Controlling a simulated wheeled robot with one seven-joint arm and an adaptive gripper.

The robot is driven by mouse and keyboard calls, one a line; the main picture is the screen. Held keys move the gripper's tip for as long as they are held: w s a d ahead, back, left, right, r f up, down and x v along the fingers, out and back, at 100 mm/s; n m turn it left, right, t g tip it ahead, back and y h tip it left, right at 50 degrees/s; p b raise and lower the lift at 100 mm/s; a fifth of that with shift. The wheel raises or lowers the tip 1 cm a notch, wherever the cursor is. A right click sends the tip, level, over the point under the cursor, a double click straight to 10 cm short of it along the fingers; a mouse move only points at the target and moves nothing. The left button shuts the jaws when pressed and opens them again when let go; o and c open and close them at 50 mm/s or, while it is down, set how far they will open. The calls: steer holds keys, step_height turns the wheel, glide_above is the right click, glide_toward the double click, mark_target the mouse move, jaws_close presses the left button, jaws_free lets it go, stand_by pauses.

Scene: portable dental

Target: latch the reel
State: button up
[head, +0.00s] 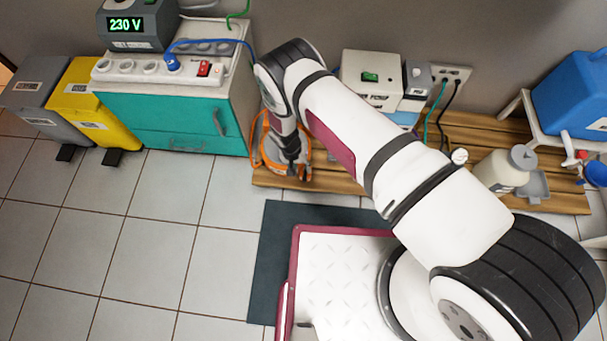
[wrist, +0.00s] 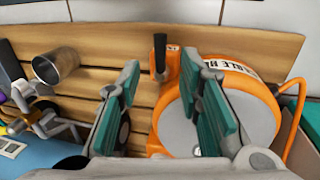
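The cable reel (wrist: 264,92) is orange with a grey round face and a partly hidden label, and stands on the wooden slats in the wrist view. A black upright lever (wrist: 160,55) stands at its left edge on an orange bracket. My gripper (wrist: 162,72) is open, with teal pads apart. The right finger covers part of the reel's face; the left finger is left of the lever. The lever shows between the fingertips, and I see no contact. In the head view the reel (head: 257,150) shows as an orange rim behind my gripper (head: 294,172).
A metal cup (wrist: 56,66) and a blue tank (wrist: 45,150) are left of my gripper in the wrist view. In the head view, a teal cabinet (head: 165,122) stands left of the reel. The tiled floor (head: 130,230) at left is clear.

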mark_target(305, 176)
steer(key=f, duration=0.2)
steer(key=d+f+b, duration=0.1)
steer(key=f, duration=0.2)
steer(key=shift+f, duration=0.1)
jaws_close()
